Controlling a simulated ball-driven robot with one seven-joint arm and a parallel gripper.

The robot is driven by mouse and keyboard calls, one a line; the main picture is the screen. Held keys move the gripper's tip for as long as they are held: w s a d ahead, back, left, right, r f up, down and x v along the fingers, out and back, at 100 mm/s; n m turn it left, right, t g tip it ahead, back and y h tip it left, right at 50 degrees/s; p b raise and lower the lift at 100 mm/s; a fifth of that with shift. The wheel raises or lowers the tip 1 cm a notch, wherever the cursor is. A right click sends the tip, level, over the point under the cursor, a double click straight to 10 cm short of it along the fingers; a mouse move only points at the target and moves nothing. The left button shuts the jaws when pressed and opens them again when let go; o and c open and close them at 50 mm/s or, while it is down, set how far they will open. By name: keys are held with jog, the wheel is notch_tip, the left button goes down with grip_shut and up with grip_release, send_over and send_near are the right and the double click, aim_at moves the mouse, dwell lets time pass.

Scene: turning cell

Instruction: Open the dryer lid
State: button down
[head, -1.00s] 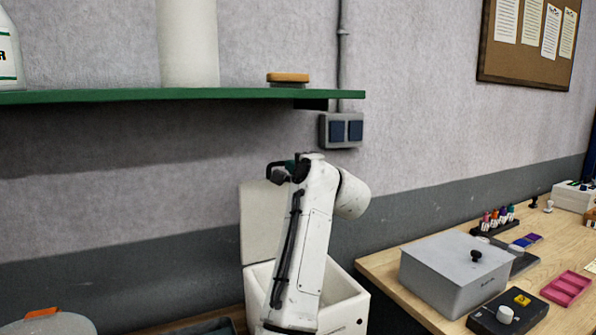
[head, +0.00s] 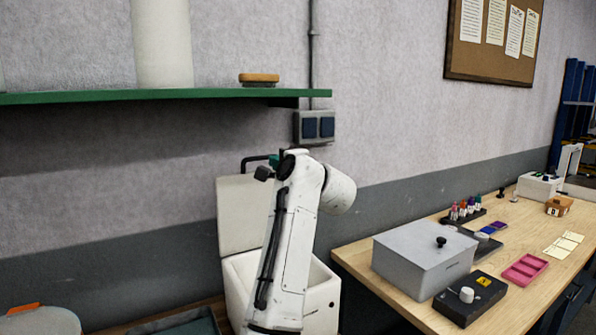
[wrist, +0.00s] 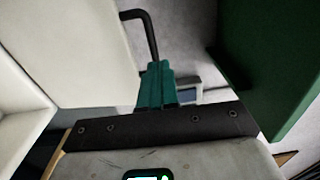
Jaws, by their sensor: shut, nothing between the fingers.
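The dryer is a white box (head: 322,301) at the lower middle of the head view, partly hidden by my arm. Its cream lid (head: 238,216) stands raised and nearly upright at the back, so the box is open at the top. The lid also fills the left of the wrist view (wrist: 75,45). A black bent handle (head: 250,162) sticks out from the lid's top and shows in the wrist view (wrist: 149,27). My gripper (head: 273,160) has teal fingers (wrist: 156,84), shut and empty, close to the handle's end. I cannot tell whether they touch it.
A green shelf (head: 200,95) runs above the dryer, close on the right in the wrist view (wrist: 275,75). A switch box (head: 315,127) is on the wall. On the right, a wooden bench (head: 400,303) holds a grey lidded box (head: 410,265) and a dark knob unit (head: 470,298).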

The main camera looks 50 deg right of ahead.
jog(key=b+v, duration=0.2)
jog(key=v, duration=0.6)
jog(key=shift+s+r, duration=0.35)
jog(key=shift+r, duration=0.05)
jog(key=shift+a, duration=0.1)
